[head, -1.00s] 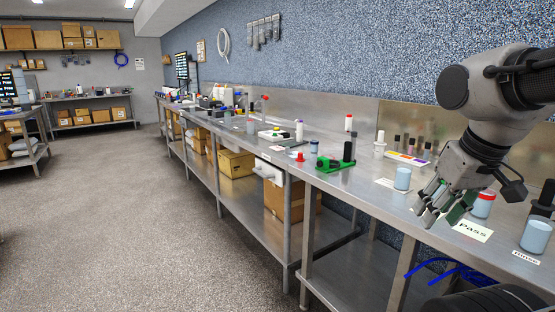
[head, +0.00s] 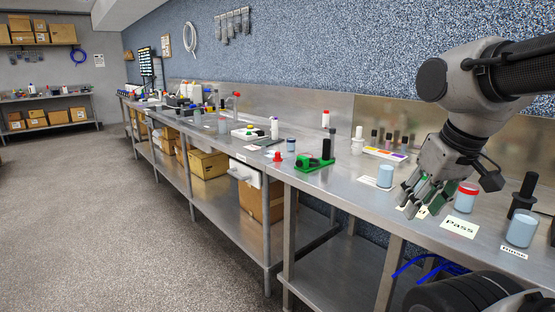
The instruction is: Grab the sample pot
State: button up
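A light-blue pot with a red lid (head: 466,196) stands upright on the steel bench, just right of my gripper; it looks like the sample pot, though no label names it. My gripper (head: 424,204) points down over the bench with its grey and green fingers spread and nothing seen between them. A small gap shows between the gripper and the red-lidded pot. A pale blue open-looking cup (head: 385,176) stands left of the gripper, and another cup (head: 521,229) stands at the right, behind a "Rinse" card.
A "Pass" card (head: 460,227) lies in front of the red-lidded pot. A black-handled tool (head: 523,194) stands at right. A green stand with a black post (head: 326,154) and a colour-striped tray (head: 385,153) are farther left. Blue tubing (head: 430,266) lies below the bench.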

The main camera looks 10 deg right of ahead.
aim_at(290, 141)
jog(key=i+j+z, duration=0.2)
jog(key=i+j, duration=0.75)
jog(key=i, duration=0.35)
jog(key=i+j+z, duration=0.2)
jog(key=i+j, duration=0.95)
jog(key=i, duration=0.1)
